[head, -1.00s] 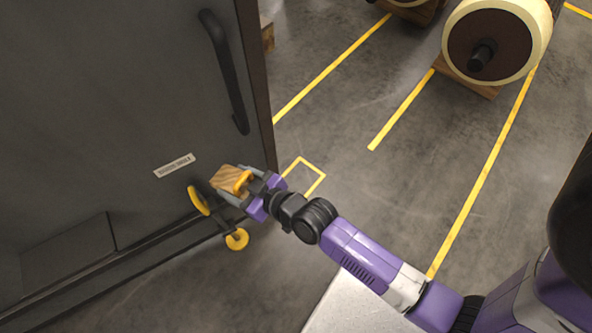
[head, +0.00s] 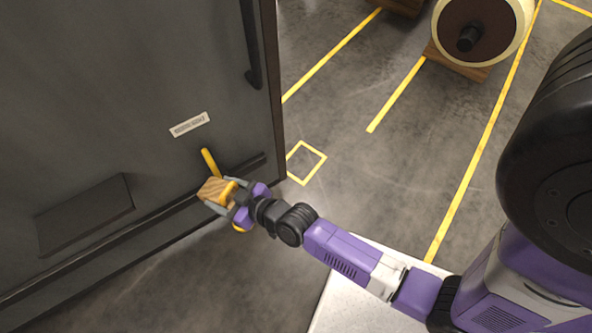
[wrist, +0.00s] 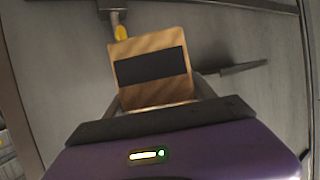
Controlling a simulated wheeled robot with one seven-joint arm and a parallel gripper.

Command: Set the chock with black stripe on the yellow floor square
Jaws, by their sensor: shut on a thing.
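The yellow floor square (head: 306,162), a taped outline, lies bare on the floor. It is up and to the right of my gripper in the head view, just beyond the dark panel's edge.
The dark panel (head: 110,90) fills the left side, with a yellow lever (head: 210,162) close by the chock. A large cream roll (head: 478,32) rests on wooden chocks at the upper right.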

